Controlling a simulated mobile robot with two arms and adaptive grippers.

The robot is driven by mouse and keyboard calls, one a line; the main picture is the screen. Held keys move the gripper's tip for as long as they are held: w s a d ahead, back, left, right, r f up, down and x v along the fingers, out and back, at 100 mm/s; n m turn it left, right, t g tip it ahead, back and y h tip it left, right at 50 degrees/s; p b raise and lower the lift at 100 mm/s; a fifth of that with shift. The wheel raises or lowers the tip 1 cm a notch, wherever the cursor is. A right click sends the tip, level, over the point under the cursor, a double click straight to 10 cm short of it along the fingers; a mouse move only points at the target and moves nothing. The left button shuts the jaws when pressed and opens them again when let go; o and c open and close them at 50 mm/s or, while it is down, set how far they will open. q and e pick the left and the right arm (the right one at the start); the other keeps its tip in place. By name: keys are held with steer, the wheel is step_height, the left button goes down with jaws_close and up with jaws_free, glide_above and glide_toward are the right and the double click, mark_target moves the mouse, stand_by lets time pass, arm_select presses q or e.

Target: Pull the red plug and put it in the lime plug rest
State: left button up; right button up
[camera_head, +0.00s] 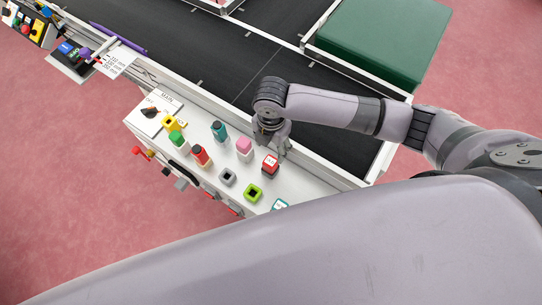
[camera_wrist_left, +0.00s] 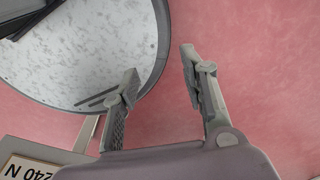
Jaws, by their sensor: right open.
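The lime plug rest (camera_head: 254,193), a square block with a dark opening, sits empty nearer the panel's front. My right gripper (camera_head: 276,145) is open over the panel's back edge, beside the pink plug (camera_head: 244,147) and behind a red block with a white label (camera_head: 270,164). It is apart from the red plug. My left gripper (camera_wrist_left: 158,66) is open and empty over the pink floor, beside a round speckled surface (camera_wrist_left: 90,50).
Teal (camera_head: 219,131), green (camera_head: 179,142) and yellow (camera_head: 171,123) plugs stand close to the red one. A grey rest (camera_head: 227,176) lies between the red plug and the lime rest. A dark conveyor belt (camera_head: 215,55) runs behind the panel. My arm hides the panel's near right end.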

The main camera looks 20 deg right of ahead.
mark_target(271, 160)
step_height(271, 160, down, 9)
steer(key=shift+r, duration=0.1)
steer(key=shift+f, duration=0.45)
arm_select(q)
steer(key=shift+w+a+r, duration=0.25)
steer(key=shift+w+a, duration=0.4)
steer(key=shift+w, duration=0.1)
steer(key=shift+s, duration=0.1)
arm_select(e)
steer(key=shift+c, duration=0.5)
arm_select(q)
steer(key=shift+d, duration=0.1)
arm_select(e)
jaws_close()
arm_select(q)
steer(key=shift+r+p, duration=0.75)
steer(key=shift+p, duration=0.2)
arm_select(e)
steer(key=shift+r, duration=0.55)
